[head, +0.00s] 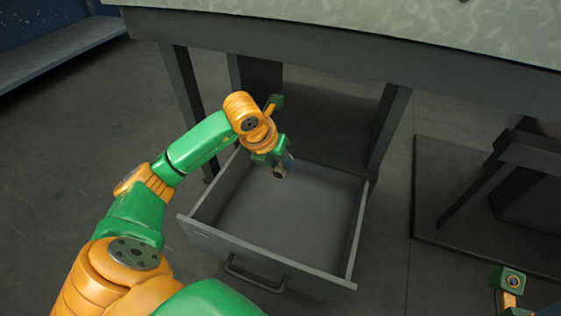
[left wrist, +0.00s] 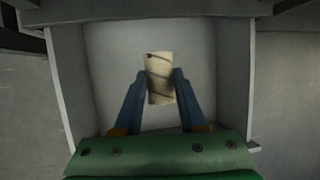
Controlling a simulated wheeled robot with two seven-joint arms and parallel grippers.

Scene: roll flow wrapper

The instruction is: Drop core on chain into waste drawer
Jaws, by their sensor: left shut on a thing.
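The core (left wrist: 160,78) is a short beige tube with dark diagonal lines, seen in the left wrist view. My left gripper (left wrist: 160,90) is shut on it, with one blue finger on each side. In the head view the core (head: 279,171) shows small and dark at the tip of my left gripper (head: 283,163), over the back part of the open waste drawer. The waste drawer (head: 262,255) is grey, pulled out, and its visible floor is empty. In the left wrist view the drawer floor (left wrist: 105,60) lies beyond the core. No chain can be made out.
A dark table frame (head: 390,125) with a pale top (head: 400,18) stands behind and above the drawer. A dark stand (head: 520,165) is at the right. Part of my right arm shows at the lower right. A grey shelf (head: 60,55) is at the far left.

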